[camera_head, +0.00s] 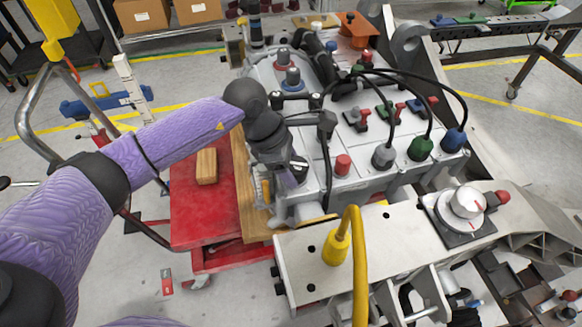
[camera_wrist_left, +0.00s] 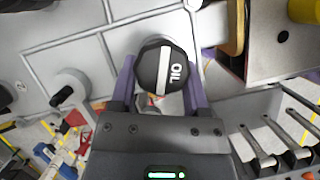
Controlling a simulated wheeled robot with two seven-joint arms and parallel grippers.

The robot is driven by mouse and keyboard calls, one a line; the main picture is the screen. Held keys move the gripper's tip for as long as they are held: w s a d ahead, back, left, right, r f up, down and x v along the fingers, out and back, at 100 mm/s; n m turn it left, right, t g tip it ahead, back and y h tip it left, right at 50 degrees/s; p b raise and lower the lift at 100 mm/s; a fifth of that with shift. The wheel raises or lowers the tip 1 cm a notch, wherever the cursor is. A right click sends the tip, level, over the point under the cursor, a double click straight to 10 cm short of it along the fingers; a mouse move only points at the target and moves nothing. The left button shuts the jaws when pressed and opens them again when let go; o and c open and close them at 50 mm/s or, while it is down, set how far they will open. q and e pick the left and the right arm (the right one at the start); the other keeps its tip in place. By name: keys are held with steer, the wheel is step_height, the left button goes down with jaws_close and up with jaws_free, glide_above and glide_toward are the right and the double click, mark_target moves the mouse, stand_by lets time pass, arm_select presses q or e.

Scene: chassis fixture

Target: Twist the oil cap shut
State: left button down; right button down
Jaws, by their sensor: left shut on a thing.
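The oil cap (camera_wrist_left: 163,70) is black and faceted, with a white bar and the word OIL, in the left wrist view. It sits against the grey engine housing (camera_wrist_left: 70,50). My left gripper (camera_wrist_left: 160,80) is shut on it, with one purple finger on each side. In the head view my left arm comes in from the left and bends down, with the gripper (camera_head: 293,174) at the near left side of the housing (camera_head: 335,185). The cap is hidden there behind the wrist and gripper. My right gripper is not in view.
A red cart (camera_head: 200,210) carries a wooden block (camera_head: 206,166). A yellow plug with cable (camera_head: 336,248) stands on the front metal beam (camera_head: 400,230), near a white dial (camera_head: 466,202). Black cables with green and blue connectors (camera_head: 421,147) arch over the housing.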

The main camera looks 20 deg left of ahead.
arm_select(q)
steer(key=shift+f, duration=0.1)
steer(key=shift+f+m+b, duration=0.15)
steer(key=shift+m+b, duration=0.35)
steer(key=shift+b, duration=0.25)
steer(key=shift+w+m+g+b, duration=0.15)
steer(key=shift+m+g+b, duration=0.55)
steer(key=shift+m+b, duration=0.45)
steer(key=shift+m, duration=0.35)
steer(key=shift+f+m+g+b, duration=0.1)
steer(key=shift+m+g+b, duration=0.2)
steer(key=shift+m+b, duration=0.35)
steer(key=shift+w+m+g+b, duration=0.1)
steer(key=shift+m+g+b, duration=0.4)
steer(key=shift+m+b, duration=0.6)
